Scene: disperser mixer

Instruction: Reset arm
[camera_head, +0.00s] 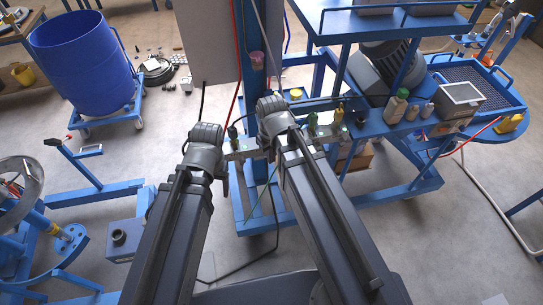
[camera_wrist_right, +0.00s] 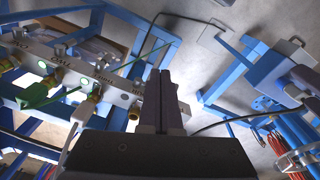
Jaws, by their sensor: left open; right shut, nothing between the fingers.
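My left arm (camera_head: 172,235) and my right arm (camera_head: 325,220) reach forward from the bottom of the head view. They end at bent joints in front of the blue column, and no left gripper fingers can be made out there. In the right wrist view my right gripper (camera_wrist_right: 160,100) is shut, with its two dark fingers together and nothing between them. It is close to a metal manifold bar (camera_wrist_right: 105,82) with lit green rings, brass fittings and a green valve handle (camera_wrist_right: 38,96). I cannot tell whether it touches the bar.
A blue column (camera_head: 253,60) stands just ahead. To its right is a blue bench with bottles (camera_head: 396,106) and a grey-lidded box (camera_head: 460,98). A blue drum (camera_head: 82,62) stands on a wheeled base at the left.

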